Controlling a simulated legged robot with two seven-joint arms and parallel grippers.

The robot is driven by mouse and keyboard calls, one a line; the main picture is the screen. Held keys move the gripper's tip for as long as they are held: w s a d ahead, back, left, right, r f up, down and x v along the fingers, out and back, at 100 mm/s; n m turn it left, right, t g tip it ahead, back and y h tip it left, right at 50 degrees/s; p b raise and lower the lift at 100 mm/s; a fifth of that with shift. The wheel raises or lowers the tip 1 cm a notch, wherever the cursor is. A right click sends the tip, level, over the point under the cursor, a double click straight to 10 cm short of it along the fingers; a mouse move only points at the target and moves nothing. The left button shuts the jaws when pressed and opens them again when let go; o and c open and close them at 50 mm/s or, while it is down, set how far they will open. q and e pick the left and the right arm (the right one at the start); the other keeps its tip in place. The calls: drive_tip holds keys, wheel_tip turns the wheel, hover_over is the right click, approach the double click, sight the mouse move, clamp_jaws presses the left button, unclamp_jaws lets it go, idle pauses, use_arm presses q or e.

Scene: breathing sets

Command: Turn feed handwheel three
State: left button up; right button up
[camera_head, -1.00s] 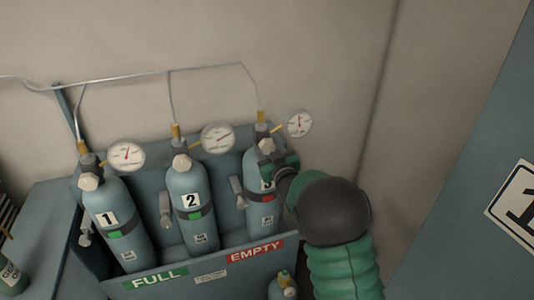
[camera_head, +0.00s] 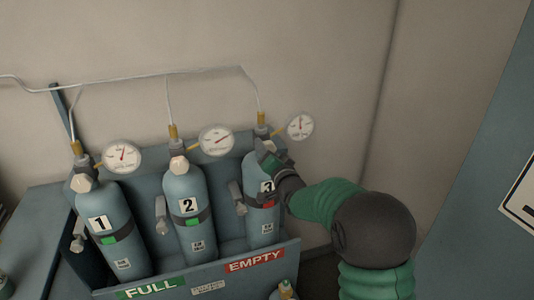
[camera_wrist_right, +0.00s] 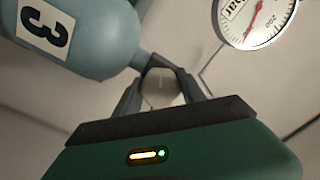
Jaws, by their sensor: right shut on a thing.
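Cylinder three (camera_head: 263,215), blue-grey with a "3" label and a red tag, stands at the right of the rack. Its top is partly hidden by my right gripper (camera_head: 270,155). In the right wrist view, cylinder three (camera_wrist_right: 85,30) is at the upper left. The pale feed handwheel three (camera_wrist_right: 160,86) sits between the fingers of my right gripper (camera_wrist_right: 160,80), which are shut on it. Gauge three (camera_head: 299,127) is just right of the gripper and also shows at the wrist view's upper right (camera_wrist_right: 255,18). My left gripper is not in view.
Cylinder one (camera_head: 106,235) and cylinder two (camera_head: 190,210), with green tags, stand to the left with their own gauges. The rack front carries a FULL sign (camera_head: 150,288) and an EMPTY sign (camera_head: 255,261). Thin pipes run along the wall above. A blue panel (camera_head: 480,170) is at the right.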

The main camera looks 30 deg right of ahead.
drive_tip(key=m, duration=0.3)
drive_tip(key=shift+a+f, duration=0.1)
drive_tip(key=shift+f, duration=0.3)
drive_tip(key=m, duration=0.3)
drive_tip(key=shift+r+m, duration=0.1)
drive_tip(key=shift+m, duration=0.2)
drive_tip(key=m, duration=0.3)
drive_tip(key=shift+m+p, duration=0.3)
drive_tip(key=m+p, duration=0.1)
drive_tip(key=m, duration=0.2)
drive_tip(key=shift+r+m, duration=0.15)
drive_tip(key=shift+m, duration=0.15)
drive_tip(key=m+p, duration=0.2)
drive_tip(key=m, duration=0.3)
drive_tip(key=shift+r, duration=0.1)
drive_tip(key=m+p, duration=0.2)
drive_tip(key=m, duration=0.3)
drive_tip(key=shift+s+m, duration=0.1)
drive_tip(key=shift+m, duration=0.3)
